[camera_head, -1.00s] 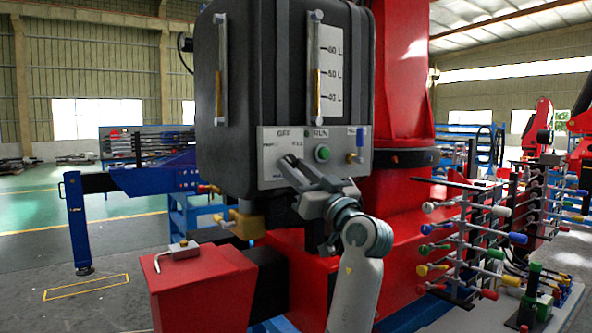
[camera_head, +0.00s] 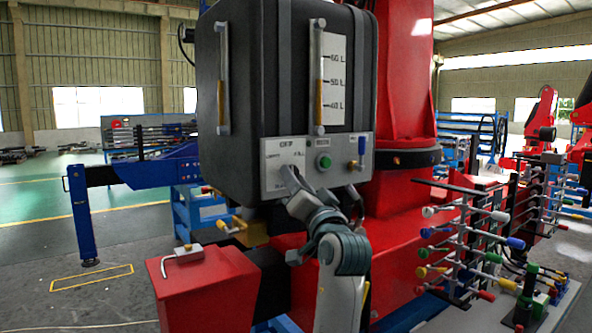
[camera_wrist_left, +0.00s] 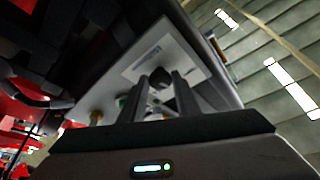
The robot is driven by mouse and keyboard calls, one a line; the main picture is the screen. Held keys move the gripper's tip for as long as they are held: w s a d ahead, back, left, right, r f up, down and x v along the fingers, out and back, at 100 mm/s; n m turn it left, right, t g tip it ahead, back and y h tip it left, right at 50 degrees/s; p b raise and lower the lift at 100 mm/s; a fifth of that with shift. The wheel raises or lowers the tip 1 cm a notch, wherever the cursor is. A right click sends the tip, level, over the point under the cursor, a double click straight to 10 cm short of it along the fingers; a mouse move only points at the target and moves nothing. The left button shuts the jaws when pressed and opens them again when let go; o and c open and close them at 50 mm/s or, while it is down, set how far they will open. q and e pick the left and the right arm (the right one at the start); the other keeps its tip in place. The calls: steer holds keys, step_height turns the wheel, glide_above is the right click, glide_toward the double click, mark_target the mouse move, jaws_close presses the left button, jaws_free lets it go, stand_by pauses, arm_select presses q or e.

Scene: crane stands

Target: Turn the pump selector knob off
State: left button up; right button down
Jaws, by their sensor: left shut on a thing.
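The grey control panel (camera_head: 335,149) sits on the lower front of a dark tank; it also shows in the wrist view (camera_wrist_left: 143,62). "OFF" is printed near its upper left, with smaller words around the dial area. My left gripper (camera_head: 290,181) is at the panel's lower left, below the "OFF" label, shut on the knob. It also shows in the wrist view (camera_wrist_left: 165,92). My right gripper is not in view.
A green button (camera_head: 324,161) and a small blue-handled valve (camera_head: 361,147) are on the panel, right of the gripper. A brass fitting (camera_head: 246,228) is below left. A rack of coloured levers (camera_head: 468,240) stands at right. A red box (camera_head: 205,283) is at lower left.

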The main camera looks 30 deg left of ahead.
arm_select(q)
steer(key=shift+r+m+t+h+p, duration=0.2)
steer(key=shift+m+t+h+p, duration=0.35)
steer(key=shift+m+p, duration=1)
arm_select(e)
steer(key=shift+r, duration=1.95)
arm_select(q)
steer(key=o, duration=1)
steer(key=shift+f, duration=0.1)
steer(key=shift+f, duration=0.2)
